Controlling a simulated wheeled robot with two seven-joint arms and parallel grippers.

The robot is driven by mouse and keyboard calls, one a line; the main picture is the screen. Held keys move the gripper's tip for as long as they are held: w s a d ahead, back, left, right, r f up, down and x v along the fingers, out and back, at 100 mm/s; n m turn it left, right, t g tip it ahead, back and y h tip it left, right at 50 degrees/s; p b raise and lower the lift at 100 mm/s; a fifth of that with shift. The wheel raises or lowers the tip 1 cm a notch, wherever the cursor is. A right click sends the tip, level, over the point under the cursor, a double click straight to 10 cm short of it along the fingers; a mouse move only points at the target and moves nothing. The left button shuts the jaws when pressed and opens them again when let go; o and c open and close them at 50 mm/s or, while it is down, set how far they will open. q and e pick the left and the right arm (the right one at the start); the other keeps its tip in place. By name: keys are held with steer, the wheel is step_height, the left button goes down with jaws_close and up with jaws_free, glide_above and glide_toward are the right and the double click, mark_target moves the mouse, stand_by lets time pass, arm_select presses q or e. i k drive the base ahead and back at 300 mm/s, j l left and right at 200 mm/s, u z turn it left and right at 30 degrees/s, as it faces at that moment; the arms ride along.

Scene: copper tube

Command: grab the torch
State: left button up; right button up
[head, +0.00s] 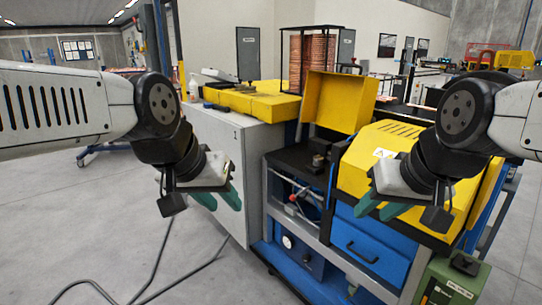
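I cannot clearly make out a torch. A small tool with red and pale parts (292,207) lies in the open bay of the workbench, below the black top; it may be the torch, but it is too small to tell. My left gripper (224,203) hangs in front of the grey cabinet, left of the bay. Its green fingers are apart with nothing between them. My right gripper (374,213) hangs in front of the yellow machine, right of the bay. Its green fingers are also apart and empty.
The yellow machine (365,160) has a raised yellow lid (338,100) and a blue drawer (370,247) below. A grey cabinet (232,150) stands left. A green box (450,285) is at lower right. Black cables (155,265) lie on the otherwise open floor at left.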

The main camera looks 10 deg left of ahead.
mark_target(215, 106)
steer(key=i+j+z, duration=0.1)
steer(key=i+j, duration=0.25)
steer(key=i+j+z, duration=0.1)
steer(key=i+j, duration=0.25)
steer(key=i+j+z, duration=0.1)
steer(key=i+j, duration=0.2)
steer(key=j, duration=0.25)
steer(key=i+j+z, duration=0.15)
steer(key=i+j, duration=0.2)
steer(key=j, duration=0.15)
steer(key=i+j+z, duration=0.1)
steer(key=i+j, duration=0.15)
steer(key=j, duration=0.25)
steer(key=i+j+z, duration=0.1)
steer(key=i+j, duration=0.2)
steer(key=j, duration=0.2)
steer(key=i+j+z, duration=0.1)
steer(key=i+j, duration=0.15)
steer(key=j, duration=0.3)
steer(key=i+j+z, duration=0.1)
steer(key=j, duration=0.5)
steer(key=i, duration=0.1)
